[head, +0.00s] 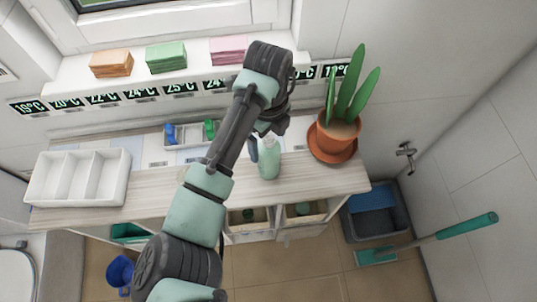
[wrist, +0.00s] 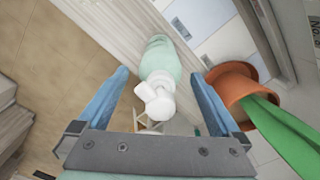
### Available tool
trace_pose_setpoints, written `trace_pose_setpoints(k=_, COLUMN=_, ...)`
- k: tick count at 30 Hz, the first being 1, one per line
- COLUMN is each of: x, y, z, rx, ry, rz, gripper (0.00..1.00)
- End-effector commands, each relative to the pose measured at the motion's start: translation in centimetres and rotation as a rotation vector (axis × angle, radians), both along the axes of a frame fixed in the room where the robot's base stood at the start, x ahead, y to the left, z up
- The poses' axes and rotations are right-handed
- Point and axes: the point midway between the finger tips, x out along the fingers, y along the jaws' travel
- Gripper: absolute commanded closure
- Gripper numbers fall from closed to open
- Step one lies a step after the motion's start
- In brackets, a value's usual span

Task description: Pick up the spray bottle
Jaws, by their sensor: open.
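The spray bottle (head: 268,160) is pale green and stands upright on the wooden cart top, left of the potted plant, in the head view. In the wrist view the spray bottle (wrist: 161,62) shows its green body and white spray head, which lies between the two blue fingers. My gripper (wrist: 158,92) is open, with a finger on each side of the bottle and gaps visible on both sides. In the head view my gripper (head: 262,138) is partly hidden by my arm, just above and behind the bottle.
A potted plant (head: 333,134) on an orange saucer stands close to the right of the bottle. A white divided tray (head: 78,202) is at the left end of the cart top. A small tray (head: 182,143) with blue and green items sits behind. Folded cloths (head: 166,57) lie on the sill.

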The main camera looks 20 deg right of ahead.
Motion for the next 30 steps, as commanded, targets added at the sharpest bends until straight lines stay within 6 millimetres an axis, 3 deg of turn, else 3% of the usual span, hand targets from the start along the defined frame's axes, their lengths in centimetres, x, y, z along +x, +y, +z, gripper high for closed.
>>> trace_pose_setpoints(k=2, x=0.0, y=0.0, z=0.01, rx=0.0, ry=0.0, rz=0.0, gripper=0.05)
trace_pose_setpoints(k=18, x=0.0, y=-0.01, z=0.06, rx=0.0, ry=0.0, rz=0.0, gripper=1.0)
trace_pose_setpoints(k=30, x=0.08, y=-0.03, z=0.35, rx=-0.001, ry=-0.003, rz=0.0, gripper=1.0)
